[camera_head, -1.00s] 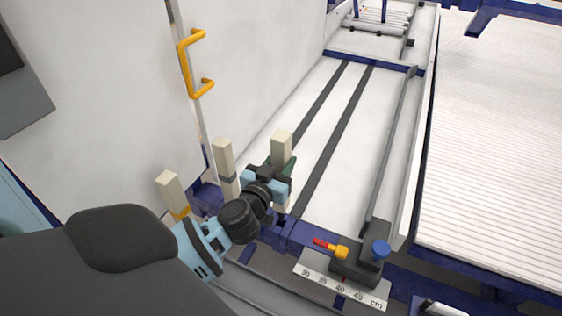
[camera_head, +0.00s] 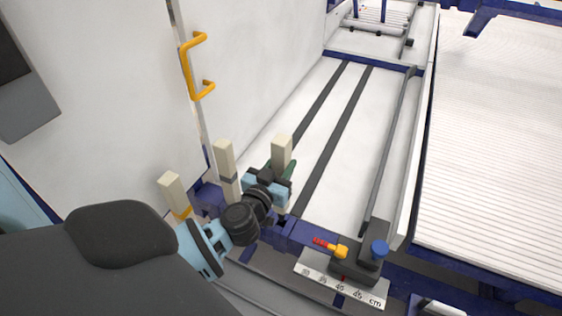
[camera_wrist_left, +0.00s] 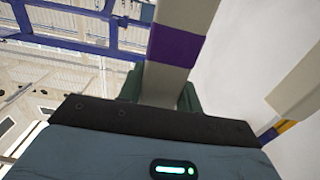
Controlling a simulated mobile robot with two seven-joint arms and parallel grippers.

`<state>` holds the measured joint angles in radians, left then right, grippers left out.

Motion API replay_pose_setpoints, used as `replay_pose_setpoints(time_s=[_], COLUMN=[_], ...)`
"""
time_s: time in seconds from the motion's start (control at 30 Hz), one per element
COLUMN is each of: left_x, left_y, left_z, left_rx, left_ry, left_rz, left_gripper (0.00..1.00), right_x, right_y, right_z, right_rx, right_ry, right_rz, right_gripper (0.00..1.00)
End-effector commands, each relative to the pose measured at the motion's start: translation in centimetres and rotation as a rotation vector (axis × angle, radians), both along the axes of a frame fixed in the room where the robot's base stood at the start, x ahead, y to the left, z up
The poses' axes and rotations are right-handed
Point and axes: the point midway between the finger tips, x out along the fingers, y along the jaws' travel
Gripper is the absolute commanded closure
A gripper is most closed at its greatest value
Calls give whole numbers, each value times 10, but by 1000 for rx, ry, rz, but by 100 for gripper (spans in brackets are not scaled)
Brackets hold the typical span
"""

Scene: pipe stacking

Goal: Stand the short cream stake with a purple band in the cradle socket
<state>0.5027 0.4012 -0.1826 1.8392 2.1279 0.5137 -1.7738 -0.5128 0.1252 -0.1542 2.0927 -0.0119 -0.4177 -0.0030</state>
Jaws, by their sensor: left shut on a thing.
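The cream stake with a purple band (camera_wrist_left: 178,45) is held upright in my left gripper (camera_head: 281,176). In the head view its pale upper part (camera_head: 282,150) rises above the dark green fingers, and the band does not show there. In the left wrist view the fingers (camera_wrist_left: 158,92) are shut around the stake, with the purple band just beyond them. The cradle socket cannot be clearly made out; my gripper and wrist cover the area around the stake's lower end. My right gripper is not in view.
A cream stake with a grey band (camera_head: 225,160) stands close left of my gripper; one with a yellow band (camera_head: 173,190) stands further left. The white bed (camera_head: 345,150) beyond is clear.

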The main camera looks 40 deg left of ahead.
Motion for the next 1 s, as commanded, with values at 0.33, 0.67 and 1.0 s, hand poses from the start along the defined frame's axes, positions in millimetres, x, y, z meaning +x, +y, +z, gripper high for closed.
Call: replay_pose_setpoints(time_s=[0.33,0.67,1.0], left_x=[0,0,0], left_y=[0,0,0], left_z=[-2,-5,-17], left_rx=[0,0,1], left_ry=[-2,-1,-1], left_rz=[-1,-1,-1], left_gripper=[98,98,98], right_x=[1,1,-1], right_y=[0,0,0], right_z=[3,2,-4], right_rx=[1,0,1], right_ry=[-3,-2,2], right_rz=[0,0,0], right_gripper=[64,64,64])
